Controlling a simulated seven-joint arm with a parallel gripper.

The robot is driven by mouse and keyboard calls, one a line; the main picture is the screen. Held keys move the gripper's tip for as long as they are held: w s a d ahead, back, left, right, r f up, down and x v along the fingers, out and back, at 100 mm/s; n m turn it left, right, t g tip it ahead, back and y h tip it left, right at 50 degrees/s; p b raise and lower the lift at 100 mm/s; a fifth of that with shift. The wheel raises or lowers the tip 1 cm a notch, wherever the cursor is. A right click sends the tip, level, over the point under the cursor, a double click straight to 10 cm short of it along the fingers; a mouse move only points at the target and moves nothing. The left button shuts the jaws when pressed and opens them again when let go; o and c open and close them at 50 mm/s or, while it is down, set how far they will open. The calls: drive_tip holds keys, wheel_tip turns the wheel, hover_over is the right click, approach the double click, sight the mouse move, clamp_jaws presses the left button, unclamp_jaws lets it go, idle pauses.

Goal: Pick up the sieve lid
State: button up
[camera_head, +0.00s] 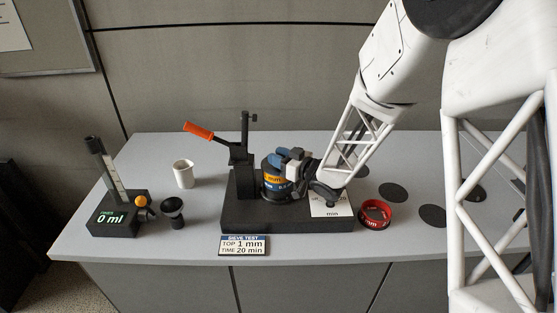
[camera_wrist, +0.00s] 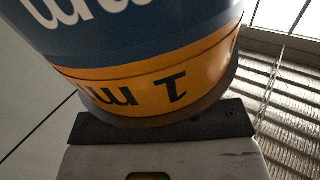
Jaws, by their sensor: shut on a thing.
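The sieve stack (camera_head: 274,188) stands upright on the black tester base (camera_head: 285,220), with a yellow "1 mm" band above a blue band. In the wrist view, where its lettering is upside down, the yellow band (camera_wrist: 150,90) fills the upper middle. The sieve lid (camera_wrist: 150,119) shows there as a thin dark grey rim against the yellow band, touching my dark finger pad. My gripper (camera_head: 281,168) is at the top of the stack, shut on the lid. It hides most of the lid in the head view, and only one finger shows clearly in the wrist view.
A black clamp post with an orange handle (camera_head: 198,130) stands left of the stack. A red sieve ring (camera_head: 376,214) and several dark discs (camera_head: 393,192) lie to the right. A white beaker (camera_head: 183,174), a black cup (camera_head: 173,212) and a "0 ml" meter (camera_head: 112,218) are left.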

drive_tip(key=shift+r, duration=0.15)
drive_tip(key=shift+r, duration=1.45)
drive_tip(key=shift+s+d+r, duration=0.1)
drive_tip(key=shift+s+r, duration=0.1)
drive_tip(key=shift+s, duration=0.1)
drive_tip(key=s+d, duration=0.1)
drive_tip(key=s, duration=0.6)
drive_tip(key=s+d+r, duration=0.1)
drive_tip(key=s+d, duration=0.1)
drive_tip(key=s, duration=0.6)
drive_tip(key=shift+d+r, duration=0.2)
drive_tip(key=shift+d, duration=0.1)
